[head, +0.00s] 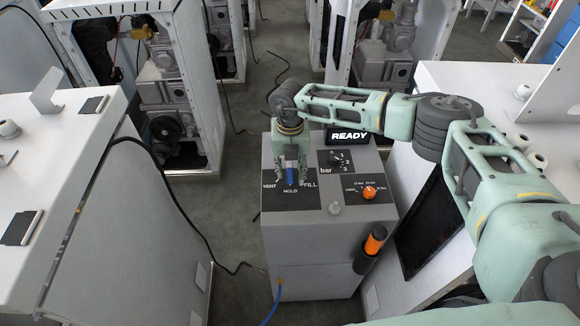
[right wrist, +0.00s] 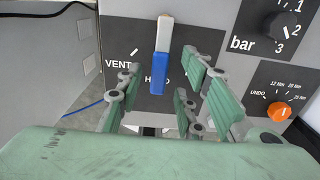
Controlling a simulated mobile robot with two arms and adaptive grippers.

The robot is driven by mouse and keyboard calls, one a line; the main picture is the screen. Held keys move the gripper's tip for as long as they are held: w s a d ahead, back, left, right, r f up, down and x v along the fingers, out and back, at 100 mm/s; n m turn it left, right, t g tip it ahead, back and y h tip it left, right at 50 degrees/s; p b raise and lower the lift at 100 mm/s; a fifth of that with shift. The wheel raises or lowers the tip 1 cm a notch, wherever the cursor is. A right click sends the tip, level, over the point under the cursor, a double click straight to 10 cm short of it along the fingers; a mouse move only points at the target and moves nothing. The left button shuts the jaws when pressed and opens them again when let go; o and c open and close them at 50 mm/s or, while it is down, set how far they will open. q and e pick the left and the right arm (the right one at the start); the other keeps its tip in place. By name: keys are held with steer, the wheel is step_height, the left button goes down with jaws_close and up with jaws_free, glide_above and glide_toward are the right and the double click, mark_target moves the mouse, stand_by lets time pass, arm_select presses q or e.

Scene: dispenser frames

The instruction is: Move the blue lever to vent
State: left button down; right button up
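The blue lever (head: 291,172) stands on the black plate on top of the grey dispenser box (head: 310,240). VENT is printed at the plate's left, FILL at its right and HOLD at its front. In the right wrist view the lever (right wrist: 159,74) has a blue end and a white upper part. Its blue end covers part of the word HOLD. My right gripper (head: 291,177) is over the lever, with its green-padded fingers (right wrist: 164,78) apart on either side of it. Gaps show on both sides. My left gripper is out of view.
A black knob (head: 336,159) marked bar and an orange knob (head: 369,192) sit right of the lever. A READY display (head: 348,136) stands behind. An orange and black cylinder (head: 371,248) is on the box's front. White cabinets flank the box, with grey floor at left.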

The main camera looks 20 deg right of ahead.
steer(key=shift+f, duration=0.15)
jaws_close()
stand_by(0.5)
